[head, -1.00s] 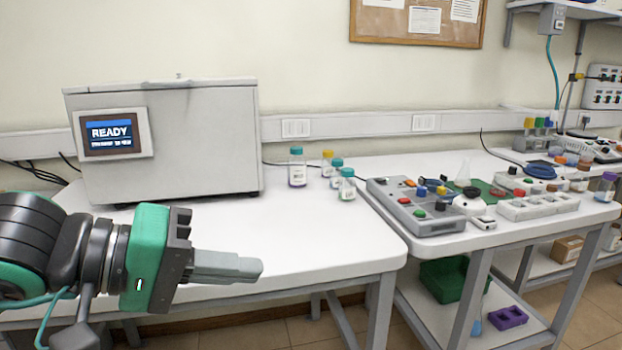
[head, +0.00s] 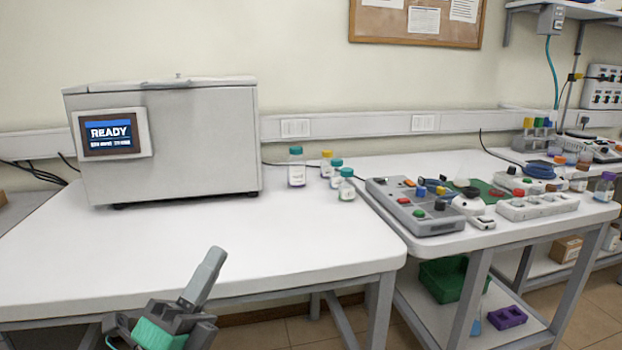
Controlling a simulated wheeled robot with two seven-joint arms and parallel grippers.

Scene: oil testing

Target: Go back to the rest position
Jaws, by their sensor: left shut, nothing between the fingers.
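My left gripper (head: 208,266) shows at the bottom left of the head view, at the table's front edge. Its grey fingers are together and point up and slightly right, with nothing between them. Its green and dark grey body shows at the bottom edge; most of the arm is out of the picture. The gripper is well clear of the grey machine and the bottles. My right gripper is not in view.
A grey machine (head: 200,145) with a screen reading READY stands at the back left of the white table (head: 240,235). Several capped bottles (head: 297,168) stand right of it. A grey button panel (head: 424,207) lies further right. The table's front middle is clear.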

